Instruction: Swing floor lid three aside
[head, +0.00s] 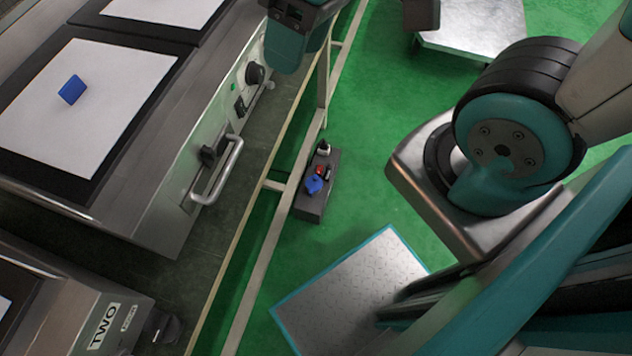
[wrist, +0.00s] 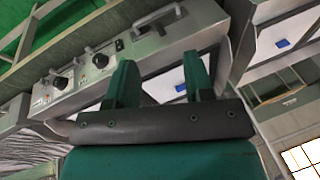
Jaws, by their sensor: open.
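A diamond-plate metal panel with a teal border (head: 350,290) lies flat on the green floor at the lower middle of the head view. My arm hides its right part. A second metal plate (head: 475,25) is at the top right, partly cut off by the frame. No number shows on either, so I cannot tell which is floor lid three. My gripper (wrist: 160,65) has its two teal fingers apart with nothing between them, in the wrist view. Neither floor plate shows there; benches with knobs are beyond the fingers.
A steel bench with a bar handle (head: 218,170), knobs and a white sheet bearing a blue block (head: 72,90) fills the left. A dark box with small coloured items (head: 312,205) stands on the floor.

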